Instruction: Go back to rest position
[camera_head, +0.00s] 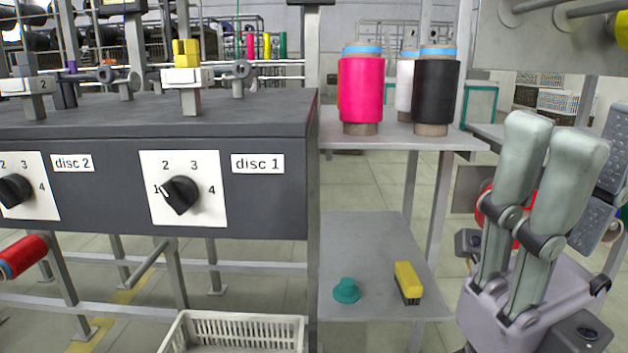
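My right gripper (585,140) is at the right edge, close to the camera, with its fingers pointing up. Two pale grey-green fingers stand side by side, and a dark ribbed finger pad stands apart from them on the right, partly cut off by the picture edge. It looks open, and I see nothing held between the fingers. My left gripper is not in view.
A dark machine panel (262,205) with disc 1 and disc 2 knobs fills the left. Pink (361,90) and black (436,92) bobbins stand on a shelf. A lower shelf (370,235) holds a teal piece and a yellow-black piece. A white basket (235,330) is below.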

